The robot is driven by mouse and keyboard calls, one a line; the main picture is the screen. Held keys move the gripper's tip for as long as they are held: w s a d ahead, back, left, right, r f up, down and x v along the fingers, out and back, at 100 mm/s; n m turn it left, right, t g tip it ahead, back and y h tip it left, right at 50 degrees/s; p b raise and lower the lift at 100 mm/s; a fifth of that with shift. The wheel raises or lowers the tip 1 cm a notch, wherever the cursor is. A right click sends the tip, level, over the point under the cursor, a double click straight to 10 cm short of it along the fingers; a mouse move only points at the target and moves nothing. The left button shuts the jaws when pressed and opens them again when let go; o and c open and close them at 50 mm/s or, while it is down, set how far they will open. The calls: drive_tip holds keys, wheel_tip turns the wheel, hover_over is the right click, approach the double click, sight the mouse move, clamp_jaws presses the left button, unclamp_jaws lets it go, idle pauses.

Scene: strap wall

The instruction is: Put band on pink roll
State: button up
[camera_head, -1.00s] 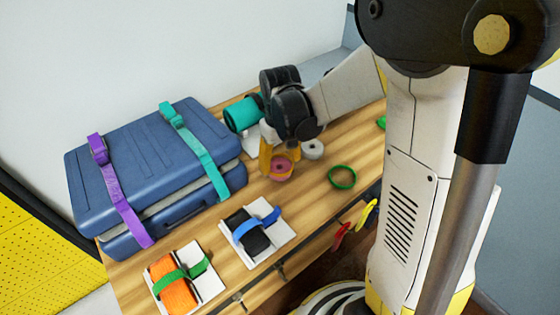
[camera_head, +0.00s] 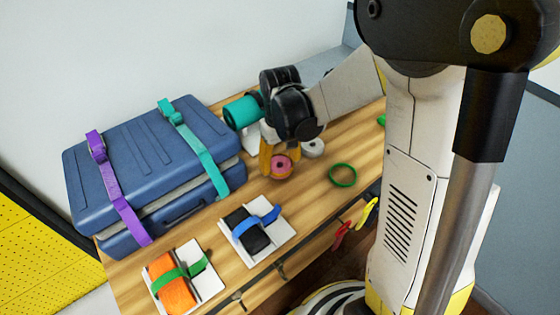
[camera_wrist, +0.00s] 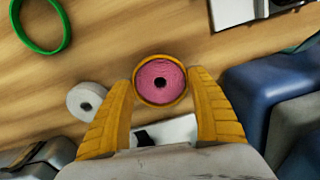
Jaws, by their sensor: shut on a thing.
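The pink roll (camera_wrist: 160,80) stands on the wooden table and is seen from above in the wrist view. It also shows below my gripper in the head view (camera_head: 281,165). An orange-yellow band (camera_wrist: 160,103) encircles the roll's outline in the wrist view. I cannot tell how far down the roll it sits. My gripper (camera_wrist: 161,82) points down with one finger on each side of the roll. It is shut on the band, with the fingertips at its left and right edges. In the head view, my wrist hides part of the area behind the roll.
A grey-white roll (camera_head: 313,148) stands close behind the pink one. A green ring (camera_head: 342,175) lies on the table to the right. A strapped blue suitcase (camera_head: 150,165) is at the left. White trays with a black roll (camera_head: 246,232) and an orange roll (camera_head: 172,288) are in front.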

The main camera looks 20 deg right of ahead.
drive_tip(key=shift+f+b, duration=0.4)
drive_tip(key=shift+f, duration=0.05)
idle(1.1)
drive_tip(key=o, duration=0.8)
drive_tip(key=shift+c, duration=0.2)
drive_tip(key=shift+r+p, duration=3.1)
drive_tip(key=shift+r, duration=0.95)
